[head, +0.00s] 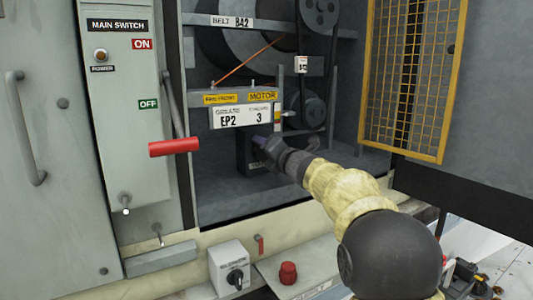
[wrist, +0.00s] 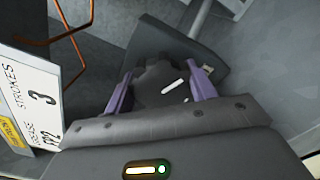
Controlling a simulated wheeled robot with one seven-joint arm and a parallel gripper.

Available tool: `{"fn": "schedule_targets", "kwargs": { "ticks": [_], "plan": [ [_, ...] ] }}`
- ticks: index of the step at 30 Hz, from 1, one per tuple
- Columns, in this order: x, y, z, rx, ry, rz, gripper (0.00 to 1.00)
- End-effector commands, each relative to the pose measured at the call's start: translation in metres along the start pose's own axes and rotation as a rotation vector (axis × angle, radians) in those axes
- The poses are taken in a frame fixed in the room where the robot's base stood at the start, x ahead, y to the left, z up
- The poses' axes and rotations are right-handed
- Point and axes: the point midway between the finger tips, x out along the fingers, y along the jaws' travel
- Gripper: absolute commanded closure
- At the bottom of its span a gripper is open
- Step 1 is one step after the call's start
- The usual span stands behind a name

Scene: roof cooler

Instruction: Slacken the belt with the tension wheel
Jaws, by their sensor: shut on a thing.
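My gripper (head: 264,145) reaches into the open cabinet, below the white EP2 sign. In the wrist view its two purple fingers (wrist: 161,80) are shut on a dark grey lobed wheel, which I take for the tension wheel (wrist: 158,90). The fingers press on opposite sides of it, and a white mark shows on its face. In the head view the wheel is hidden behind my gripper. The dark belt (head: 335,70) runs between an upper pulley (head: 319,12) and a lower pulley (head: 305,108). I cannot tell how tight it is.
The yellow mesh guard (head: 442,95) stands open at the right. The main switch lever's red handle (head: 174,147) sticks out at the left, low by the OFF label. The EP2 sign (head: 242,116) hangs close above my gripper. A red knob (head: 288,273) is on the front ledge.

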Motion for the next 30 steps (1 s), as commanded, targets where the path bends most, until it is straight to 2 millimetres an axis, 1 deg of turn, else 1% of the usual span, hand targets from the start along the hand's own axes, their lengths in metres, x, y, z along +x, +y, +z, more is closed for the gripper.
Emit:
{"fn": "schedule_targets", "kwargs": {
  "ticks": [1, 10, 11, 12, 14, 24, 26, 30],
  "plan": [
    [0.001, -0.002, -0.003, -0.003, 0.005, -0.003, 0.67],
    [0.001, -0.002, -0.003, -0.003, 0.006, -0.003, 0.67],
    [0.001, -0.002, -0.003, -0.003, 0.006, -0.003, 0.43],
    [0.001, -0.002, -0.003, -0.002, 0.006, -0.003, 0.35],
    [0.001, -0.002, -0.003, -0.002, 0.005, -0.003, 0.23],
    [-0.001, -0.001, -0.001, -0.002, 0.002, -0.001, 0.23],
    [-0.004, -0.001, -0.001, -0.002, 0.001, -0.001, 0.23],
    [-0.017, -0.001, 0.000, -0.002, 0.001, -0.002, 0.23]
  ]
}}
